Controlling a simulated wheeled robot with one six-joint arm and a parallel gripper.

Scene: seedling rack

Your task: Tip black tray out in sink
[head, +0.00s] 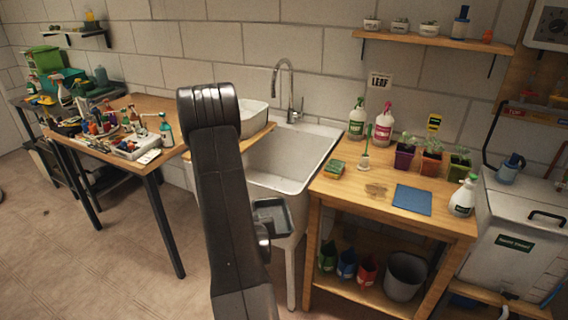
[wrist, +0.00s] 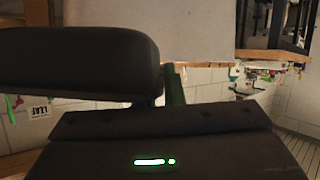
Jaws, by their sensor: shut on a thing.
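The black tray (head: 272,218), a small dark rectangular tray with a raised rim, shows just right of my arm in the head view, in front of the sink's lower front. My gripper (head: 262,236) is shut on it at its left side, mostly hidden behind my arm. The tray looks roughly level, and I cannot tell what is in it. The white sink (head: 290,160) stands behind it with an open, empty-looking basin. In the wrist view dark parts close to the camera fill much of the picture, and I cannot make out the tray there.
A chrome tap (head: 289,85) rises behind the sink. A pale basin (head: 253,118) sits on a board at the sink's left. The right bench (head: 335,195) holds bottles, potted seedlings and a blue mat (head: 412,200). A cluttered table (head: 160,108) stands left. Floor is clear between.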

